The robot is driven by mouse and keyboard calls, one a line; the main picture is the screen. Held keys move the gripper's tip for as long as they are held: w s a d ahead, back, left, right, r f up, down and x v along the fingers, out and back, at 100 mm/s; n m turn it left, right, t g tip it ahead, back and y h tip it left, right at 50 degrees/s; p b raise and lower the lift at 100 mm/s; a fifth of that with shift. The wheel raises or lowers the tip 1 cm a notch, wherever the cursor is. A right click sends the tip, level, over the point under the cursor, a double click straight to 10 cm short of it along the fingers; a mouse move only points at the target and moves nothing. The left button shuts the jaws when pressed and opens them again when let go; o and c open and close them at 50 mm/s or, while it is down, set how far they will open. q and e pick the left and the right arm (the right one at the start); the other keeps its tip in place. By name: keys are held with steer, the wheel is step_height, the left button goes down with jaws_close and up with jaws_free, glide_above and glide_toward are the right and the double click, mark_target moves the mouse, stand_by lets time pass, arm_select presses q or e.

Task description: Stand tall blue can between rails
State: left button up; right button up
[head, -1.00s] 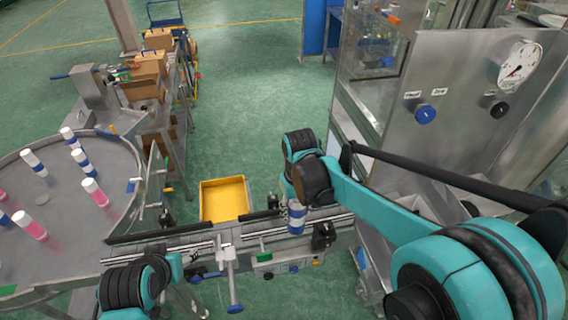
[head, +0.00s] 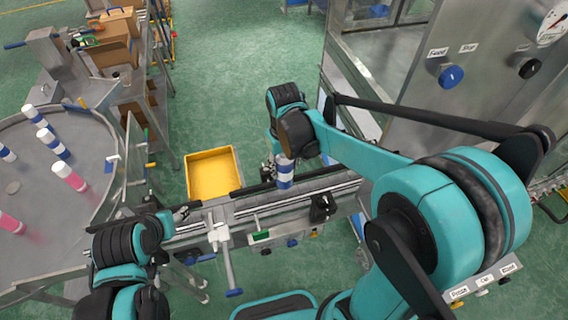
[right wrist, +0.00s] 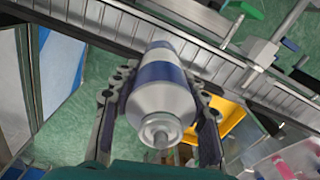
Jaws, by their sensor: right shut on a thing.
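The tall blue can (head: 285,172), white and silver with blue bands, is in my right gripper (head: 273,166). In the right wrist view the can (right wrist: 163,92) shows its valve end towards the camera, with a dark finger of my right gripper (right wrist: 160,80) along each side. The conveyor rails (head: 305,192) run just beside and below the can in the head view. They also pass behind its far end in the wrist view (right wrist: 100,20). Whether the can's base touches the conveyor is hidden. My left arm is at lower left; its fingers are not clear.
A round table (head: 20,160) at left carries several white cans with blue or pink bands. A yellow bin (head: 212,174) stands on the floor behind the conveyor. A steel machine (head: 440,80) stands at right.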

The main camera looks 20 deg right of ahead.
steer(key=shift+f+b, duration=3.6)
steer(key=shift+f, duration=1.3)
steer(key=shift+f+b, duration=0.45)
steer(key=o, duration=1.2)
steer(key=shift+o, duration=0.2)
step_height(320, 180, up, 12)
steer(key=shift+s+f, duration=0.1)
steer(key=shift+s, duration=0.05)
